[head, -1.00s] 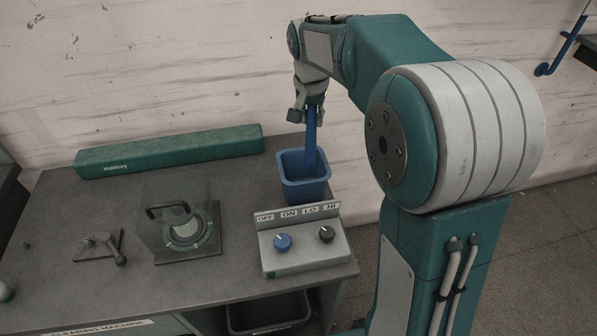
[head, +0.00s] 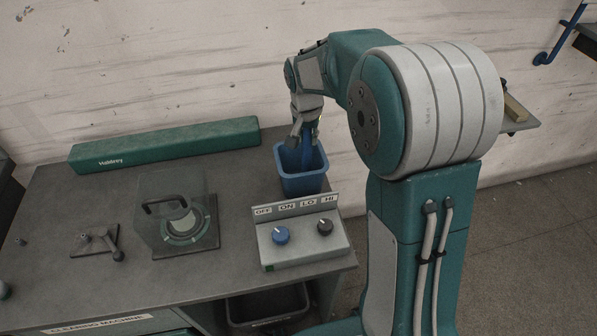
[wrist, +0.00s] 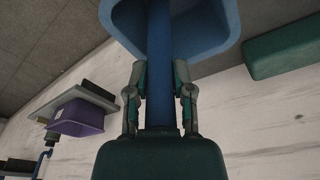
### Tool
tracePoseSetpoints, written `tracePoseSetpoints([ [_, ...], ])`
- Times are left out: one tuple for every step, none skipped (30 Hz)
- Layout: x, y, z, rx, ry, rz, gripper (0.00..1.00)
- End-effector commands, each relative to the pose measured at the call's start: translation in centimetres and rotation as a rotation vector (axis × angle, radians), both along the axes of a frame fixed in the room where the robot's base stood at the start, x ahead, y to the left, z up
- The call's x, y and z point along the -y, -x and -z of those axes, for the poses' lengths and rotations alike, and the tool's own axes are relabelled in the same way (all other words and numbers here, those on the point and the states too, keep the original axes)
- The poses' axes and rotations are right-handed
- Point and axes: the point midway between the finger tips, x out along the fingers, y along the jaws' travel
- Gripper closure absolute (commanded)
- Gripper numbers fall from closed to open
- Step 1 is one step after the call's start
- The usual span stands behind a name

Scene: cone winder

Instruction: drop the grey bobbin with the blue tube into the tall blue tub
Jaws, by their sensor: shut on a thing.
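The tall blue tub (head: 303,184) stands at the back right of the bench and also shows at the top of the wrist view (wrist: 205,47). My gripper (head: 306,141) is over the tub's mouth, pointing down. It is shut on the blue tube (wrist: 160,95) of the bobbin, which runs between both fingers in the wrist view. The tube's far end reaches down into the tub, and its lower part is hidden by the tub wall. I cannot make out the bobbin's grey part.
A control box (head: 298,243) with two knobs stands just in front of the tub. A clear-covered device (head: 178,215) sits to the left, and a long green box (head: 165,143) lies along the back. A dark bin (head: 268,305) is below the bench.

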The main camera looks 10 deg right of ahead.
Motion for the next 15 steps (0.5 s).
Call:
tracePoseSetpoints([
  [0.01, 0.01, 0.20, 0.000, 0.000, 0.000, 1.00],
  [0.00, 0.00, 0.27, 0.000, 0.000, 0.000, 1.00],
  [0.00, 0.00, 0.33, 0.000, 0.000, 0.000, 1.00],
  [0.00, 0.00, 0.34, 0.000, 0.000, 0.000, 1.00],
  [0.00, 0.00, 0.35, 0.000, 0.000, 0.000, 1.00],
  [0.00, 0.00, 0.35, 0.000, 0.000, 0.000, 1.00],
  [0.00, 0.00, 0.34, 0.000, 0.000, 0.000, 1.00],
  [0.00, 0.00, 0.34, 0.000, 0.000, 0.000, 1.00],
  [0.00, 0.00, 0.33, 0.000, 0.000, 0.000, 1.00],
  [0.00, 0.00, 0.33, 0.000, 0.000, 0.000, 0.61],
  [0.00, 0.00, 0.33, 0.000, 0.000, 0.000, 0.47],
  [0.00, -0.01, 0.32, 0.000, 0.000, 0.000, 0.29],
  [0.00, -0.01, 0.32, 0.000, 0.000, 0.000, 0.29],
  [0.00, -0.01, 0.32, 0.000, 0.000, 0.000, 0.29],
  [0.00, -0.01, 0.32, 0.000, 0.000, 0.000, 0.29],
])
